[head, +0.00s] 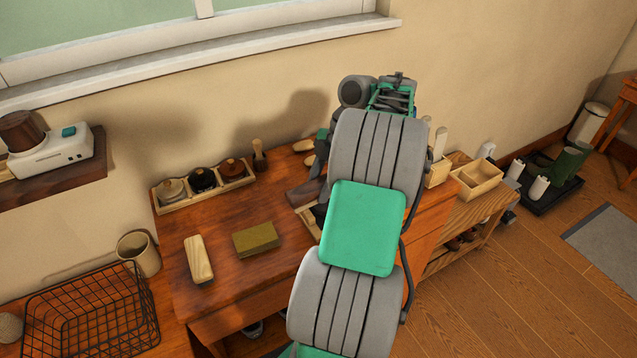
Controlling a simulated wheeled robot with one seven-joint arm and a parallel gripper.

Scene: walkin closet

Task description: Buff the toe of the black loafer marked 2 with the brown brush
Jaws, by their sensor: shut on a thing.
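My arm stands in front of the right part of the workbench and hides most of my gripper (318,168). Only a dark sliver of the gripper shows left of the arm, low over the bench. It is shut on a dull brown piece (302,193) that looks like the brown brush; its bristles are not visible. Just below is the edge of a light wooden piece (308,222) with something dark on it, possibly a black loafer. The mark 2 and the toe are hidden, so I cannot tell whether the brush touches a shoe.
The workbench (220,300) carries a pale wooden block (199,259), an olive block (256,239) and a tray of round tins (165,206) at the back. A wire basket (90,315) and cup (139,253) stand left. A wooden box (477,179) is right.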

